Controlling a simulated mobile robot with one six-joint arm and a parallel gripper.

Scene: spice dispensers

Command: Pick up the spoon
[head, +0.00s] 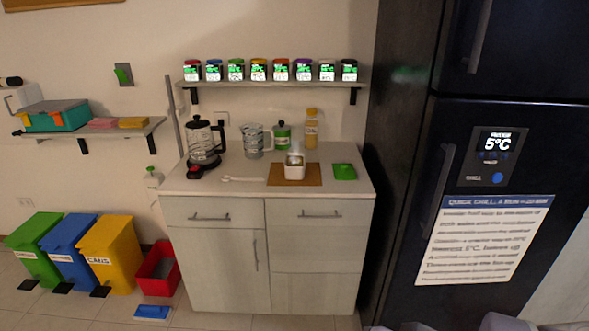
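A white spoon (243,179) lies flat on the pale counter (200,186), near its front edge. It is between the kettle and the brown board, with its ends pointing left and right. Nothing covers it. My gripper cannot be made out in the head view. Only grey rounded shapes show at the bottom edge, well away from the spoon.
A glass kettle (203,143) stands left of the spoon. A clear jug (253,141) stands behind it. A brown board (310,180) with a white container (294,167) lies to its right. Spice dispensers (259,70) line a shelf above. A dark fridge (480,150) stands at right.

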